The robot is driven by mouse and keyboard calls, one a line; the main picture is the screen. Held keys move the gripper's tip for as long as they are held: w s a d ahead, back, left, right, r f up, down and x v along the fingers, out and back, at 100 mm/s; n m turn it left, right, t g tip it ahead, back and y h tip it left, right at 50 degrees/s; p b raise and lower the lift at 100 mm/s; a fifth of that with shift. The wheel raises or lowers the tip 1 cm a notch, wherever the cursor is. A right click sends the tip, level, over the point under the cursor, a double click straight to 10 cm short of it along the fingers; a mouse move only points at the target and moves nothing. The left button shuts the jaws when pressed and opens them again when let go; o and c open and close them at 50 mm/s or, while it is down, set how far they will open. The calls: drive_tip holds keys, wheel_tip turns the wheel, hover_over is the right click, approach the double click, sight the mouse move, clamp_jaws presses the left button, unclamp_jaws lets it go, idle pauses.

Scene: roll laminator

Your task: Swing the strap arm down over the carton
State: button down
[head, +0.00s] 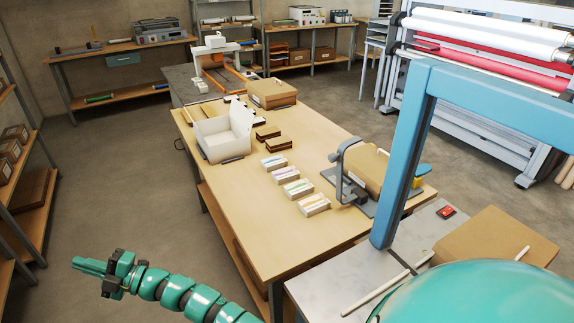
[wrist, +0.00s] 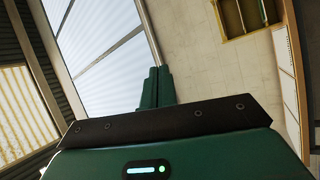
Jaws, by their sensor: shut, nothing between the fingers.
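A brown carton (head: 366,170) sits on a grey base plate at the right end of the long wooden table. A grey curved arm (head: 343,172) stands upright at the carton's left side, its top bent over near the carton's upper edge; I take it for the strap arm. Part of this fixture is hidden by a blue frame post. My gripper (head: 88,266) is at the lower left over the floor, far from the carton and left of the table. Its fingers are together and empty; they also show in the wrist view (wrist: 155,86), with windows and a wall beyond.
The blue frame (head: 405,150) rises from a metal bench in front of the fixture; another carton (head: 495,238) lies on that bench. On the wooden table are a white open box (head: 223,135) and several small packs (head: 291,187). The floor around my gripper is clear.

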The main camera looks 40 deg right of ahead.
drive_tip(key=w+d+f+m+t+h, duration=0.2)
drive_tip(key=w+d+m+t+h, duration=0.2)
drive_tip(key=w+d+h, duration=0.6)
drive_tip(key=w+d+m+t+h, duration=0.1)
drive_tip(key=w+d+m+h, duration=0.2)
drive_tip(key=d+h, duration=0.45)
drive_tip(key=w+d+m+h, duration=0.3)
drive_tip(key=d+h, duration=0.2)
drive_tip(key=d, duration=0.5)
drive_tip(key=m+g+h, duration=1.5)
drive_tip(key=g+h, duration=0.1)
drive_tip(key=g, duration=0.3)
approach(331, 161)
drive_tip(key=p+x, duration=0.5)
drive_tip(key=shift+r, duration=0.3)
drive_tip(key=shift+p+x, duration=0.5)
drive_tip(key=shift+x, duration=0.3)
drive_tip(key=shift+f, duration=0.2)
